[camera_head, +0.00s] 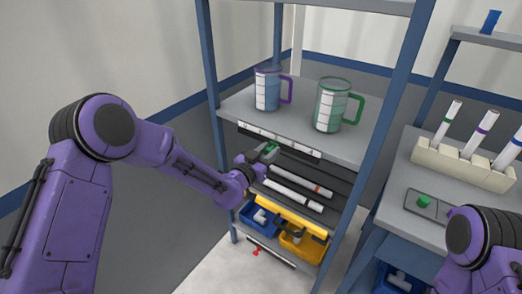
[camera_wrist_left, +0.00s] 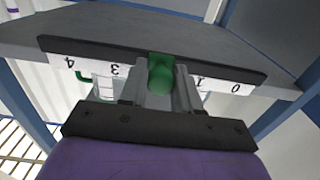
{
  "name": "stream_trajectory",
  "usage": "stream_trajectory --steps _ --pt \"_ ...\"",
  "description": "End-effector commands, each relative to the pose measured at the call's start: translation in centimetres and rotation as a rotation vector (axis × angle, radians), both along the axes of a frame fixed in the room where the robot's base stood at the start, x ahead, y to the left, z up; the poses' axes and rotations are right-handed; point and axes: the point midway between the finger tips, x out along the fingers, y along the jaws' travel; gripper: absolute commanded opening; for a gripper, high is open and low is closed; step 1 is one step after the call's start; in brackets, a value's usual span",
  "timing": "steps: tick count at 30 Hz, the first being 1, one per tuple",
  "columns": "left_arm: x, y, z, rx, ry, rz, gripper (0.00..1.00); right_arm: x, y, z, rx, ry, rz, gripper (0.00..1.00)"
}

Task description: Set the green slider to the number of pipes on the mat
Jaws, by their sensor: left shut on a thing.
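My left gripper (camera_head: 257,161) is at the front edge of the upper shelf, shut on the green slider (camera_head: 271,147). In the left wrist view, the fingers of my left gripper (camera_wrist_left: 160,92) flank the green slider (camera_wrist_left: 160,72) on a numbered strip (camera_wrist_left: 225,84). Seen upside down, 4 and 3 are left of the slider and 1 and 0 right; the slider and fingers cover the place between 3 and 1. Two white pipes (camera_head: 302,181) (camera_head: 293,195) lie on the dark mat (camera_head: 338,184) below. My right gripper is out of the frame.
A purple-handled mug (camera_head: 267,91) and a green-handled mug (camera_head: 331,108) stand on the upper shelf (camera_head: 290,122). A blue bin (camera_head: 259,221) and a yellow bin (camera_head: 303,249) sit below the mat. A marker holder (camera_head: 460,163) stands on the right bench.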

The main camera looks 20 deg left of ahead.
Motion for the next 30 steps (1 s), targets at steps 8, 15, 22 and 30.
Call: stream_trajectory --steps 8,15,22,30 --pt "0.0 0.1 0.0 0.001 -0.001 0.001 0.54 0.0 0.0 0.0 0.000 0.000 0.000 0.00" --pt "0.0 0.1 0.0 0.001 0.000 0.000 0.54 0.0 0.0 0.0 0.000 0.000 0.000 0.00" --pt "-2.7 1.1 -0.2 -0.001 0.000 0.001 0.54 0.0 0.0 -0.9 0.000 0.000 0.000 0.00" --pt "-8.4 3.1 -0.1 0.000 -0.001 0.001 0.54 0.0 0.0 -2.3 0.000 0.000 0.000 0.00"
